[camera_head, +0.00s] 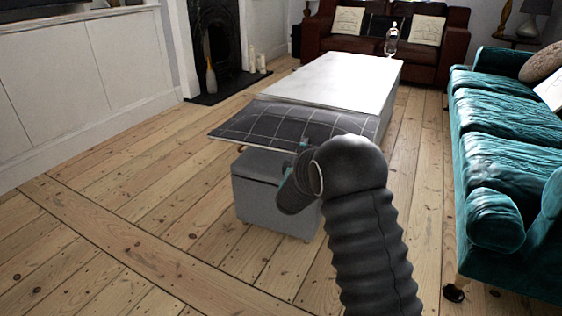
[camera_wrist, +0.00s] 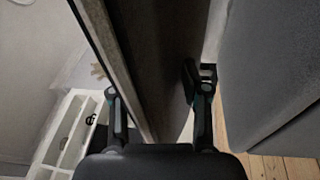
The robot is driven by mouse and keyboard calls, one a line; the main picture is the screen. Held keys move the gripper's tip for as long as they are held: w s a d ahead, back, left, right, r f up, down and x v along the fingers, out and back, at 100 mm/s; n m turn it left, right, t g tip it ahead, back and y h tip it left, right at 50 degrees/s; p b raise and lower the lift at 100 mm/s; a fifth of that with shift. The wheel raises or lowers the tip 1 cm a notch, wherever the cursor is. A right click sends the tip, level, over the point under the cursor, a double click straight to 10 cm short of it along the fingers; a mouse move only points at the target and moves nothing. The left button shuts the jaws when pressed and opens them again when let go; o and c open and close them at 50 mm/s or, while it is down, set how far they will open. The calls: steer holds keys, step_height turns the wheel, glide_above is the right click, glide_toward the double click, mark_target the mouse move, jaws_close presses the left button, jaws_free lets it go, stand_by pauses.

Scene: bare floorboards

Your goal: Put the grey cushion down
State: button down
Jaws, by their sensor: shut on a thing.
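The grey cushion (camera_head: 290,124) is dark with thin pale grid lines. It lies about flat at the near end of the white table (camera_head: 335,78), its left part sticking out past the table's side. I cannot tell whether it rests on the table or hangs just above it. My gripper (camera_head: 298,165) is at its near edge, partly hidden by my arm. In the wrist view, the two fingers (camera_wrist: 157,98) stand on either side of the cushion (camera_wrist: 145,55), shut on its edge.
A grey box-shaped ottoman (camera_head: 262,190) stands below the cushion. A teal sofa (camera_head: 495,150) is at the right and a brown sofa (camera_head: 455,45) at the back. A glass bottle (camera_head: 391,40) stands at the table's far end. The floor (camera_head: 130,210) at left is clear.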

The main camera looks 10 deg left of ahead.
steer(key=w+a+f+b, duration=0.1)
steer(key=w+a+f, duration=0.1)
steer(key=a+f, duration=0.8)
steer(key=shift+a, duration=0.15)
steer(key=c, duration=0.6)
jaws_free()
steer(key=shift+f, duration=0.2)
steer(key=shift+o, duration=0.2)
steer(key=s+a+f, duration=0.1)
steer(key=s, duration=1.1)
steer(key=shift+f, duration=0.3)
steer(key=shift+w, duration=0.1)
